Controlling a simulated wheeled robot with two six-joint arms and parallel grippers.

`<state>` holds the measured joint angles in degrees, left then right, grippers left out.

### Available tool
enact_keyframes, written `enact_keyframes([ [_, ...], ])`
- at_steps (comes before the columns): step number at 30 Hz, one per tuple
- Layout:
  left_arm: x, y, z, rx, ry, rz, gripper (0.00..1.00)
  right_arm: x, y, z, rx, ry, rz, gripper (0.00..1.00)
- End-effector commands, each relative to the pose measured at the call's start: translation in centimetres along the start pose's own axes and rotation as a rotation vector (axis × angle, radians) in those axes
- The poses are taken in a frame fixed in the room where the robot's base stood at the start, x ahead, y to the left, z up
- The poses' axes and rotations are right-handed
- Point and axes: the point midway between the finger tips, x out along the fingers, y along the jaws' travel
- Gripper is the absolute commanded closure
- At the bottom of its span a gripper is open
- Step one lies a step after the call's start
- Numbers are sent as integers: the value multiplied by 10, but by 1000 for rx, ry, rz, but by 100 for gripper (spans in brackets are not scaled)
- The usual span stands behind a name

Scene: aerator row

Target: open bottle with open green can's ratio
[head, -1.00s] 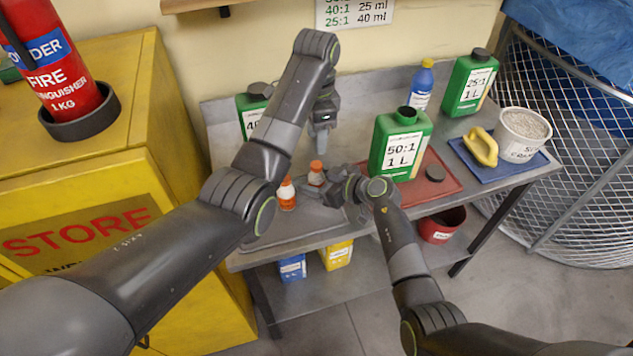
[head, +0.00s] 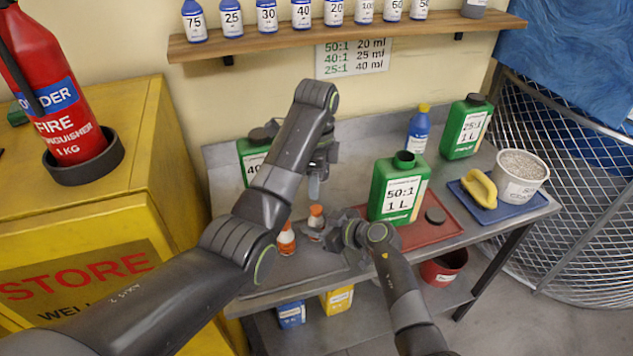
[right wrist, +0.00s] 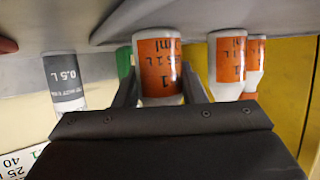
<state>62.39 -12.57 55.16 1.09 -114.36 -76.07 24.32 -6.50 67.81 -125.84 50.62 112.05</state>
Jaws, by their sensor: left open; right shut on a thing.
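The open green can marked 50:1 1 L (head: 398,193) stands on the red tray, its neck uncapped and a dark cap (head: 435,215) lying beside it. In the right wrist view, which is upside down, my right gripper (right wrist: 160,88) is shut on an orange-labelled bottle (right wrist: 158,65). In the head view this gripper (head: 338,236) is low over the grey bench, by two orange-capped bottles (head: 286,240) (head: 315,218); I cannot tell which bottle it holds there. My left gripper (head: 316,180) is open and empty above them. The wall chart (head: 352,58) pairs 50:1 with 20 ml.
Two more orange-labelled bottles (right wrist: 229,65) and a grey-labelled 0.5 L bottle (right wrist: 64,82) flank the held one. The 40:1 can (head: 252,160) is partly behind my left arm. The 25:1 can (head: 466,128) and blue bottle (head: 418,132) stand behind. A shelf (head: 350,34) holds numbered bottles.

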Motion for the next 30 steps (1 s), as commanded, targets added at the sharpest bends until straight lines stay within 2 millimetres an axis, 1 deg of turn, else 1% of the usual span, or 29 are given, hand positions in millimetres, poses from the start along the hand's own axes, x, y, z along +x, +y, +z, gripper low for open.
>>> enact_keyframes([
  [3, 0, 0, 0, 183, 0, 0, 56, 0, 0, 0, 0, 0, 0, 100],
  [12, 0, 0, 0, 656, 0, 1, 56, 0, 0, 0, 0, 0, 0, 100],
  [18, 0, 0, 0, 916, 0, 1, 56, 0, 0, 0, 0, 0, 0, 100],
  [22, 0, 0, -1, 1021, 0, 1, 56, 0, 0, 0, 0, 0, 0, 100],
  [26, 2, 0, -1, 1072, 1, 2, 56, 0, 0, 0, 0, 0, 0, 100],
  [30, 14, 0, -1, 1082, 2, 4, 56, 0, 0, 0, 0, 0, 0, 100],
])
